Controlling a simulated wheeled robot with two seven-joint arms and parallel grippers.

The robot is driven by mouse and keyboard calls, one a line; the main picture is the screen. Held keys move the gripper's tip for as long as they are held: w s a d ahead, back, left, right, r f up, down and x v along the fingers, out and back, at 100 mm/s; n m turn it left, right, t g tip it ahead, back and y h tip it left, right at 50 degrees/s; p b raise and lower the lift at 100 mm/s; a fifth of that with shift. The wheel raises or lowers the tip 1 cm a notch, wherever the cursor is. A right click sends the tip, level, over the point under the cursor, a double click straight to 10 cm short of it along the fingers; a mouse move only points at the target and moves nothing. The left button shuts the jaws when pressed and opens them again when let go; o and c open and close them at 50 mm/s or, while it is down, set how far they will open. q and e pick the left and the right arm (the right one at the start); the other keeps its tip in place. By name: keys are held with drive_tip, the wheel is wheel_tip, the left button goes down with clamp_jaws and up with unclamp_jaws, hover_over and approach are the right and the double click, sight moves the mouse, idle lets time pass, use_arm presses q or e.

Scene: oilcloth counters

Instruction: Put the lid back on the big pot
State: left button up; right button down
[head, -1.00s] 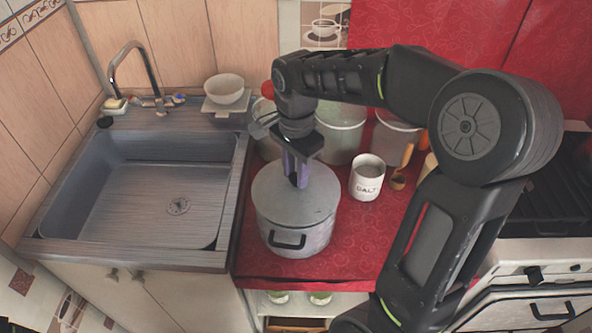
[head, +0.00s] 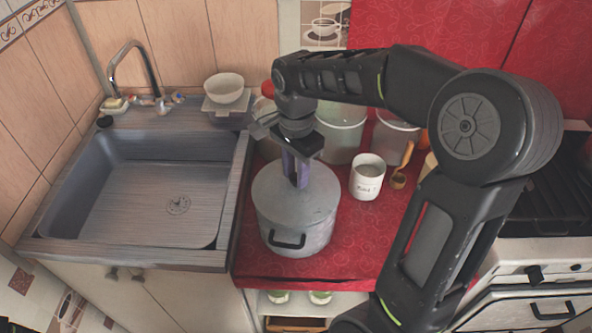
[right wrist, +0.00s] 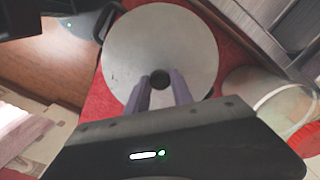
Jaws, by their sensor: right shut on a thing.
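The big pot (head: 300,238) is a grey metal pot with dark side handles, standing on the red counter. Its flat grey lid (head: 315,205) lies on top of the pot and looks level; I cannot tell how exactly the rim is seated. My right gripper (head: 296,182) points down over the lid's middle, shut on the lid's knob. In the right wrist view the round lid (right wrist: 160,45) fills the upper middle, with its dark knob (right wrist: 160,79) between the fingertips of my right gripper (right wrist: 160,90). My left gripper is not in view.
Pale pots (head: 342,140) stand behind. The sink (head: 150,195) is on the left, the stove (head: 545,215) on the right. The red counter's front (head: 350,262) is clear.

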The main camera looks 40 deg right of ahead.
idle(0.8)
drive_tip(key=c, duration=1)
unclamp_jaws()
drive_tip(key=shift+c, duration=0.2)
drive_tip(key=shift+o, duration=0.6)
drive_tip(key=o, duration=0.4)
drive_tip(key=shift+c, duration=0.2)
drive_tip(key=shift+r+p, duration=2.75)
drive_tip(key=shift+r, duration=0.75)
drive_tip(key=shift+c, duration=0.2)
